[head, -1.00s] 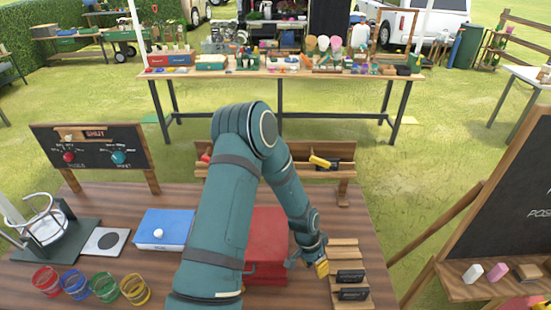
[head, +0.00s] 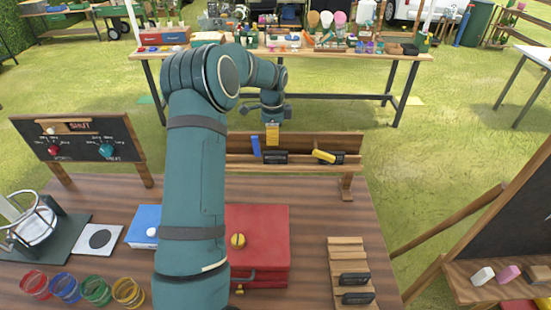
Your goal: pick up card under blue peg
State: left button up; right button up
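A blue peg (head: 255,146) stands almost upright on the wooden rack at the back of the table. A black card (head: 275,157) sits on the rack's ledge just right of the blue peg's lower end. A yellow peg (head: 324,157) leans on the same rack, partly over a second dark card (head: 341,159). My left gripper (head: 272,133) points down just above the black card, right of the blue peg. Its yellow end shows, but whether the fingers are open or touch the card cannot be made out. My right gripper is not in view.
A red box (head: 262,224) with a round brass knob stands partly behind my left arm. A slatted wooden holder (head: 346,250) at front right carries two black cards. A control board (head: 80,138), blue box (head: 144,222) and several coloured rings (head: 128,291) are at left.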

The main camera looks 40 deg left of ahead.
aim_at(274, 152)
pick_arm(q)
jog(key=shift+w+f, duration=0.15)
jog(key=shift+f, duration=3.8)
jog(key=shift+d, duration=0.1)
jog(key=shift+c, duration=0.4)
grip_shut()
